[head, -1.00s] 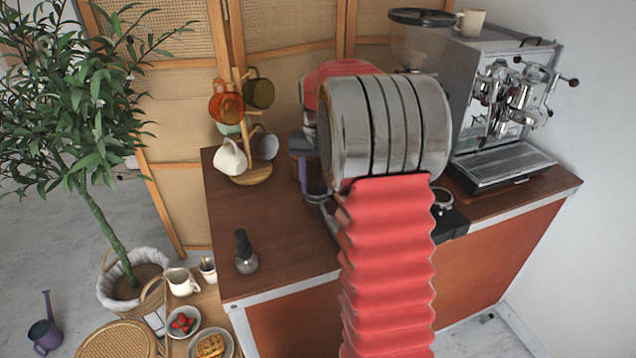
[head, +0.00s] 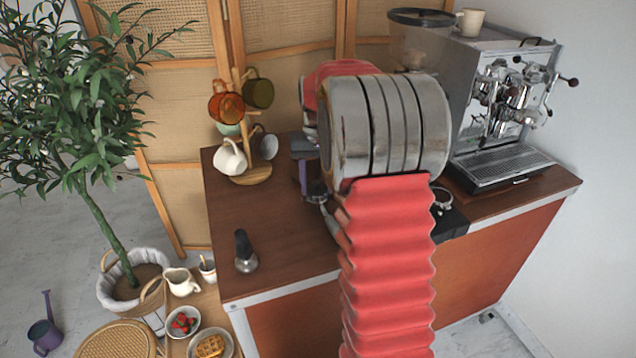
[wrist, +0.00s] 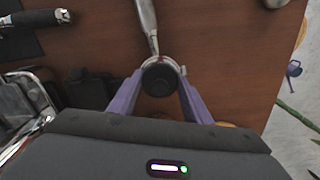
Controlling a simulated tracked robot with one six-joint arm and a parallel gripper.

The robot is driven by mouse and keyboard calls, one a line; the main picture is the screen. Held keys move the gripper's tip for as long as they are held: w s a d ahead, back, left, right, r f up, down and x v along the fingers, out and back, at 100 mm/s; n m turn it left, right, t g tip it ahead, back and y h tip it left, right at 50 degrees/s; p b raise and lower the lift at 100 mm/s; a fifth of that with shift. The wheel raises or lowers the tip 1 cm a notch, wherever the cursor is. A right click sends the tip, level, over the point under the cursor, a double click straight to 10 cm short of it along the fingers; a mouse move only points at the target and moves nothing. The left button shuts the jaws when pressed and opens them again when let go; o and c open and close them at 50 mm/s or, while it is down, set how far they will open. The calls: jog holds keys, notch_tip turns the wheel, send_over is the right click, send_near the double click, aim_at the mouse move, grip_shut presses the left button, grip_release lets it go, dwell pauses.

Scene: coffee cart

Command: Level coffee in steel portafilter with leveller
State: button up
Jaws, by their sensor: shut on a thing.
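The leveller (wrist: 159,79), a round black-topped disc, is between the two purple fingers of my gripper (wrist: 158,84) in the wrist view. My gripper is shut on it. It sits over the round basket of the steel portafilter (wrist: 147,22), whose steel handle runs to the top of the wrist view. A steel rim shows around the leveller; whether it touches the coffee cannot be told, and the coffee is hidden. In the head view a purple finger (head: 303,177) shows, with my arm covering most of the portafilter.
A tamper (head: 244,252) stands at the cart's front left. A mug tree (head: 250,170) stands behind. The espresso machine (head: 505,110) is at right. A second portafilter with a black handle (wrist: 35,20) shows in the wrist view. The wooden top between tamper and mug tree is clear.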

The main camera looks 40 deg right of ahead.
jog(key=shift+s, duration=0.1)
dwell(0.3)
jog(key=shift+r, duration=0.55)
jog(key=shift+r, duration=0.2)
jog(key=shift+r, duration=0.7)
jog(key=shift+r, duration=2.5)
